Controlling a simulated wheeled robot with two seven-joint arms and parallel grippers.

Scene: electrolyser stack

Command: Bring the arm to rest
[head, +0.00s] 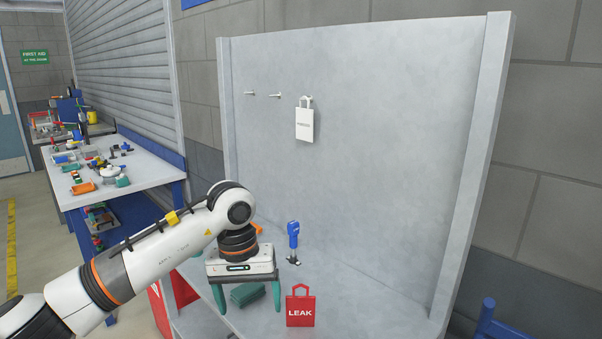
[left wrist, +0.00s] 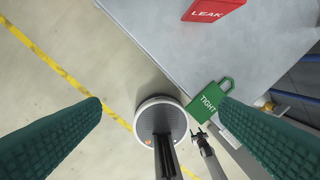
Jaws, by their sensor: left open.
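My left arm comes in from the left in the head view. My left gripper (head: 248,306) points down over the grey bench with its two teal fingers spread apart. The fingers also frame the left wrist view, one on each side, with nothing held between them. A dark green piece shows between the fingers in the head view; I cannot tell what it is. A red LEAK tag (head: 300,310) is just right of the gripper, apart from it. It also shows in the left wrist view (left wrist: 212,9). A green TIGHT tag (left wrist: 209,103) is near the bench edge there.
A white tag (head: 304,124) hangs on a hook on the grey back panel (head: 390,140); two hooks to its left are bare. A blue-handled tool (head: 293,234) is near the panel, right of my wrist. A cluttered side bench (head: 150,172) stands at left.

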